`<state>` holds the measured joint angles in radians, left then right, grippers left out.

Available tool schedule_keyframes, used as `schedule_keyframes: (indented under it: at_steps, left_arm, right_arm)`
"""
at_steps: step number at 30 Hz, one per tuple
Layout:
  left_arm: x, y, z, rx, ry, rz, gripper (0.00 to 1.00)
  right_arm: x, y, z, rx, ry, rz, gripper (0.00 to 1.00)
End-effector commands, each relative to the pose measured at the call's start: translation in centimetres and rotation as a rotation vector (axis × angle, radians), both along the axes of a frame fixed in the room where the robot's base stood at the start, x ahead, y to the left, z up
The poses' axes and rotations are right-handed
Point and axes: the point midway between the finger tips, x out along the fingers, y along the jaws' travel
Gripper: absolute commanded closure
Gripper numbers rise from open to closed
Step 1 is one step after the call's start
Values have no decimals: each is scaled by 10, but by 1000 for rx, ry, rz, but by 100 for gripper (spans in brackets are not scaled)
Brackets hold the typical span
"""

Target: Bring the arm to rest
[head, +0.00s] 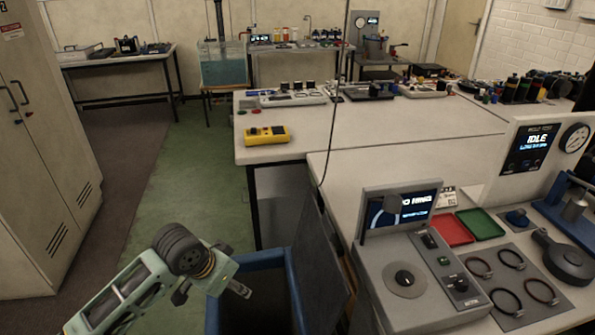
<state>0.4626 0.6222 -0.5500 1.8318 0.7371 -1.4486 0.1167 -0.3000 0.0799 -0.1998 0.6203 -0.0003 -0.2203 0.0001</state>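My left arm (125,290) comes in from the lower left, with a pale green link and a dark wrist joint. My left gripper (211,293) is at its end, pointing down, with its fingers spread apart and nothing seen between them. It is over the left edge of an open blue bin (247,262), in front of the near bench (335,172). My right arm and gripper are not in view.
A console with a screen (402,208) stands on the near bench. Beside it are a red tray (451,230), a green tray (481,224) and several dark rings. A yellow meter (266,135) lies on the farther bench. A cabinet (45,150) stands left; the green floor strip (185,190) is clear.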

Motion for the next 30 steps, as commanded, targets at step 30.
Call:
schedule_keyframes:
  at_steps: [30]
  left_arm:
    - [-255,-3,-57,42,84,304,54]
  right_arm:
    - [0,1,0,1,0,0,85]
